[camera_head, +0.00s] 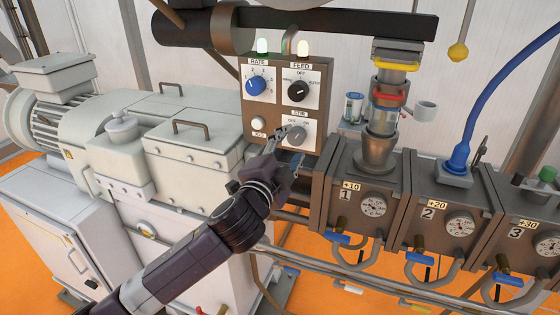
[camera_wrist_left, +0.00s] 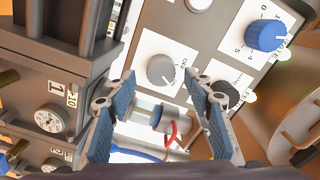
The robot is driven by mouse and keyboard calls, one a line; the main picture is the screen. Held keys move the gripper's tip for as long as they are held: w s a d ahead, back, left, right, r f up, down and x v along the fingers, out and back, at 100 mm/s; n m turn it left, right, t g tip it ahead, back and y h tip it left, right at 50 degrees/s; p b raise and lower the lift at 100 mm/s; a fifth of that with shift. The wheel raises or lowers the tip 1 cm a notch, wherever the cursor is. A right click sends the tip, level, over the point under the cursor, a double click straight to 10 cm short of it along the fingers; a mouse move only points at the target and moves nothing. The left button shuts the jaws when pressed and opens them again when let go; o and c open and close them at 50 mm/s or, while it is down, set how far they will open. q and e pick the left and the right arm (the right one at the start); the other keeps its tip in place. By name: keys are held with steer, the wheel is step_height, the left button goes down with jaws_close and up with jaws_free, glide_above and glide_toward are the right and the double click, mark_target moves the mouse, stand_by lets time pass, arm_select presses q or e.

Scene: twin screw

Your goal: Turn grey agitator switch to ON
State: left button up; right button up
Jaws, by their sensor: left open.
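The grey agitator switch (camera_head: 296,132) is a round knob on a white plate at the lower right of the brown control panel (camera_head: 247,104). Its plate carries OFF and ON marks; I cannot surely tell where its pointer stands. My left gripper (camera_head: 293,143) is in front of this plate, partly covering it. In the left wrist view the grey switch (camera_wrist_left: 161,70) shows between and beyond the open fingers of my left gripper (camera_wrist_left: 160,80). The fingers look apart from it, and nothing is held. My right gripper is in neither view.
A blue RATE knob (camera_head: 256,86), a black FEED knob (camera_head: 299,91) and a white button (camera_head: 258,123) share the panel. Numbered brown boxes with gauges (camera_head: 373,206) stand close to the right. White machine housing (camera_head: 190,150) fills the left. A metal feed column (camera_head: 381,120) rises right of the panel.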

arm_select(q)
steer(key=v, duration=0.9)
steer(key=shift+s, duration=0.2)
steer(key=shift+r, duration=0.1)
